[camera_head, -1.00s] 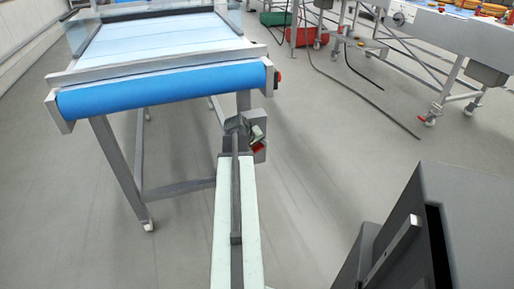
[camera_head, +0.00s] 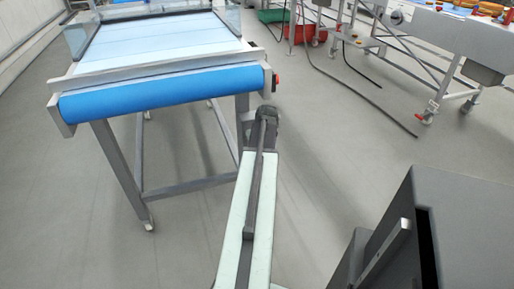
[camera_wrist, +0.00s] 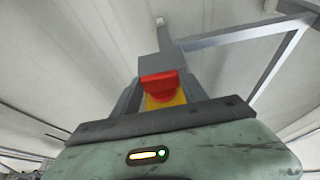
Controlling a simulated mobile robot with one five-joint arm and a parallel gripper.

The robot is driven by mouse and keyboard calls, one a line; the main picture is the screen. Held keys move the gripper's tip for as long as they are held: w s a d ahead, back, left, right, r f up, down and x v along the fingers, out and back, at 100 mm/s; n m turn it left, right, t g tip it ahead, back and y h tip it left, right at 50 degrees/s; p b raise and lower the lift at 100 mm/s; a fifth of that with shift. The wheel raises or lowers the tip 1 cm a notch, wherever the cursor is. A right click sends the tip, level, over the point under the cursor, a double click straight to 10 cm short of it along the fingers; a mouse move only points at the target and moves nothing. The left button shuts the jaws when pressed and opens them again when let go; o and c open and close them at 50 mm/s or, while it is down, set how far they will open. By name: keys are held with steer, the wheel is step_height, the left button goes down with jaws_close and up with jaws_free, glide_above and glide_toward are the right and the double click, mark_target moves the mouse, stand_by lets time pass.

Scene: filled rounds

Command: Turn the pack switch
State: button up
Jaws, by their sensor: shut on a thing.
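The pack switch is a red knob (camera_wrist: 158,87) on a yellow plate (camera_wrist: 165,101), on the face of a grey box (camera_wrist: 162,63) in the wrist view. My gripper (camera_head: 266,112) is at the front right corner of the blue-roller conveyor, beside its leg. In the wrist view my dark fingers stand on either side of the red knob, and they are shut on it. The exact contact is hard to see.
The conveyor with its blue roller (camera_head: 165,96) stands at left on a metal frame. A small red button (camera_head: 277,80) sits on its corner. Another machine (camera_head: 450,35) is at the upper right, with cables on the floor. Green (camera_head: 273,15) and red crates stand behind.

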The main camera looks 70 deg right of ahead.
stand_by(0.3)
steer(key=o, duration=1.4)
steer(key=shift+r, duration=0.1)
steer(key=p+v, duration=0.7)
steer(key=shift+s+a+r, duration=0.1)
steer(key=shift+r, duration=0.2)
